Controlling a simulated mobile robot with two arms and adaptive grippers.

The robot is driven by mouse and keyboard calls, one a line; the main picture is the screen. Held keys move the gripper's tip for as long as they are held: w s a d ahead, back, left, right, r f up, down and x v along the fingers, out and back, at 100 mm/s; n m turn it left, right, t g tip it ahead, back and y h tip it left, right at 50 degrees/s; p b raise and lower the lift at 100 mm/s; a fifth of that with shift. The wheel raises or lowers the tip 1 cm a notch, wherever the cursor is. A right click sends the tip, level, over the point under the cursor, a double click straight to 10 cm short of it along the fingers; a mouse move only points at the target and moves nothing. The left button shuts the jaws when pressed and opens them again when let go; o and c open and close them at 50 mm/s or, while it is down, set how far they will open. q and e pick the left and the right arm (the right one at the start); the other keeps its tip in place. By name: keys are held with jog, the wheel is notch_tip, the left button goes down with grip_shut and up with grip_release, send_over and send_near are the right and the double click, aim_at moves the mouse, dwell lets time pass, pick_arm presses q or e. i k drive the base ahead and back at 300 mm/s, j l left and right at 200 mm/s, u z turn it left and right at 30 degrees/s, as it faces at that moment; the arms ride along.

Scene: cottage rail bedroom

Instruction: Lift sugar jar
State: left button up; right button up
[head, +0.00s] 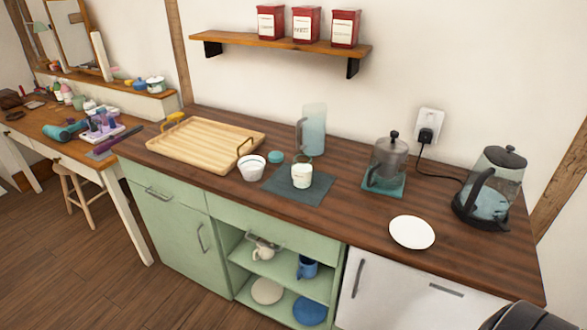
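No jar carries a label I can read as sugar. A small white jar (301,177) with a faint mark stands upright on a dark mat (285,191) on the wooden counter. A white bowl-like pot (252,169) stands just left of the mat, with a round teal lid or disc (275,157) beside it. Three red canisters (305,25) with white labels stand on the wall shelf. A dark rounded part of my own body shows at the bottom right corner. No gripper fingers are visible on either side, and nothing is seen held.
A wooden tray (196,158) with raised handles lies to the left. A clear pitcher (312,130) stands behind the mat. A glass press (387,160), white plate (412,232) and corded kettle (490,187) are to the right. Bare counter (345,208) lies between mat and plate.

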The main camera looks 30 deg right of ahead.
aim_at(302, 163)
jog(key=i+j+z, duration=0.1)
jog(key=z, duration=0.4)
jog(key=i+j+z, duration=0.15)
jog(key=z, duration=0.3)
jog(key=i+j+z, duration=0.1)
jog(key=z, duration=0.4)
jog(key=j+z, duration=0.25)
jog(key=z, duration=0.25)
